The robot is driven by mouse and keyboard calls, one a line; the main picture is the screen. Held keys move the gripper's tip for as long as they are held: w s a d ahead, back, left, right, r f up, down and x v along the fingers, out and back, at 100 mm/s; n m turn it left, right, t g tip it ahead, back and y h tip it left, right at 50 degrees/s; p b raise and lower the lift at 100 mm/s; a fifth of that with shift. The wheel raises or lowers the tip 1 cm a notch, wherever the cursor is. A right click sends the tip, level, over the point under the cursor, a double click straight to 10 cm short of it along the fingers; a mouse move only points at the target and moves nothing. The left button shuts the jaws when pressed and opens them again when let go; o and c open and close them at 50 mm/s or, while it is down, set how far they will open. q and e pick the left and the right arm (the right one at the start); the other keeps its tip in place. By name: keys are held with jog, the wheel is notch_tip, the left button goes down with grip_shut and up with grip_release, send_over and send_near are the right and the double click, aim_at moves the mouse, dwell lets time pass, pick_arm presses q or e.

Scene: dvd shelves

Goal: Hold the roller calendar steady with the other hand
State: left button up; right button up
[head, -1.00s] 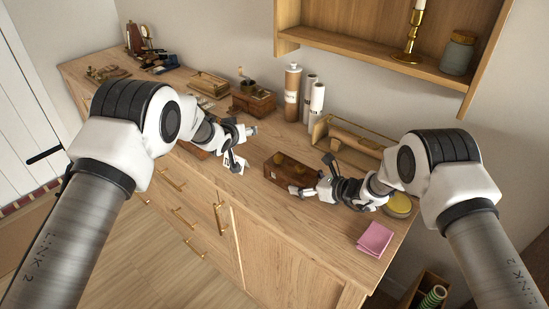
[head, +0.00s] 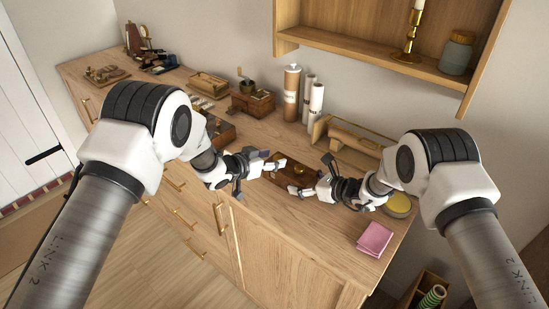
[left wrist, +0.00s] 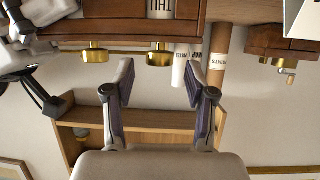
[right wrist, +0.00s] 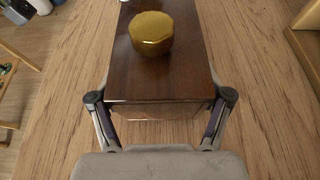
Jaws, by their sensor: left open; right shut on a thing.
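The roller calendar is a dark brown wooden box (head: 296,174) with brass knobs, lying on the wooden counter. In the left wrist view it shows at the top (left wrist: 120,30), with a window reading THU and two brass knobs (left wrist: 159,55). My right gripper (head: 303,190) is shut on its near end; in the right wrist view the fingers (right wrist: 161,115) flank the box (right wrist: 130,82), with a brass knob (right wrist: 151,33) on top. My left gripper (head: 277,166) is open and empty at the calendar's left end; its fingers (left wrist: 158,78) point at the calendar. Contact cannot be told.
Behind stand a wooden tray rack (head: 352,140), rolled paper tubes (head: 316,102) and a coffee grinder (head: 252,101). A pink cloth (head: 374,239) and a yellow round tin (head: 399,205) lie at the right. The counter in front of the calendar is clear.

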pick_arm(q)
jog(key=shift+x, duration=0.85)
grip_shut()
jog(key=shift+w+m+h, duration=0.1)
jog(key=shift+m+h, duration=0.2)
jog(key=shift+h, duration=0.1)
jog(key=m+g+h, duration=0.2)
jog(key=m+g, duration=0.1)
jog(key=shift+w+a+r, duration=0.1)
jog(key=shift+w+a, duration=0.1)
jog(key=shift+w, duration=0.05)
jog(key=shift+w+m+g+h, duration=0.15)
jog(key=shift+m+g+h, duration=0.85)
jog(key=shift+m+g, duration=1.15)
jog(key=shift+g, duration=0.25)
